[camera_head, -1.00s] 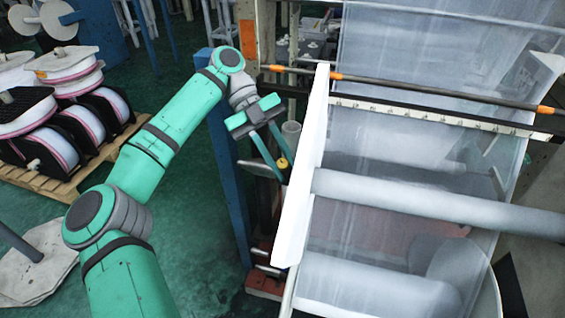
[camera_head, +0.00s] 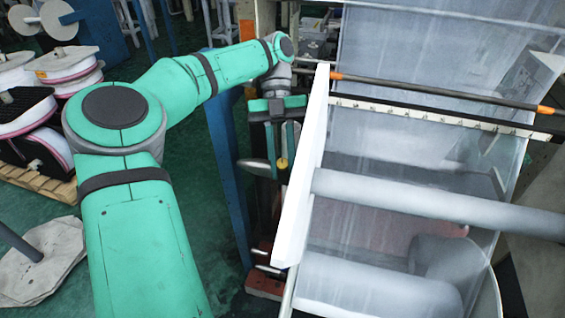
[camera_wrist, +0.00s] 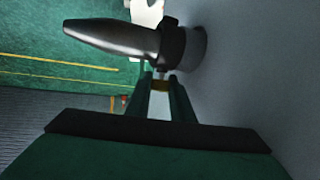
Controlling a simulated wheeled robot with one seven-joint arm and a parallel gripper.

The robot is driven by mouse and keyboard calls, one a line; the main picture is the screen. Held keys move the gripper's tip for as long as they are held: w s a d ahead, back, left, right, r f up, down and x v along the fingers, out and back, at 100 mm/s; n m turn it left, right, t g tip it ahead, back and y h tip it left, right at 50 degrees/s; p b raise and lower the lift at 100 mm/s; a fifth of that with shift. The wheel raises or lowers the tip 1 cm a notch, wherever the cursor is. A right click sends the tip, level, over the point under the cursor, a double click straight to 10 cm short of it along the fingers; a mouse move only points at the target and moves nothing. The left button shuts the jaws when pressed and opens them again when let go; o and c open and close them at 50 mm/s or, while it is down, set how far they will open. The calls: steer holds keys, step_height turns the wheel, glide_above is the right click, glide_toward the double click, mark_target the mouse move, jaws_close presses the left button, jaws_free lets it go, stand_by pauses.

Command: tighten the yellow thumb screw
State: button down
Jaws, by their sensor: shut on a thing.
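The yellow thumb screw (camera_head: 282,163) shows as a small yellow spot beside the white edge of the film frame in the head view. My gripper (camera_head: 280,171) reaches down to it with both fingers close together. In the wrist view my gripper (camera_wrist: 160,82) has a small yellow-brown piece, the thumb screw (camera_wrist: 160,86), between its fingertips. The gripper is shut on it. Most of the screw is hidden by the fingers, and its thread does not show.
A metal cone-tipped shaft (camera_wrist: 115,38) projects just beyond the fingertips in the wrist view. The white frame edge (camera_head: 303,180) and film rollers (camera_head: 430,205) lie right of my gripper. A blue post (camera_head: 229,180) stands to its left.

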stand_by(0.4)
steer(key=c, duration=1.8)
jaws_free()
steer(key=shift+c, duration=0.2)
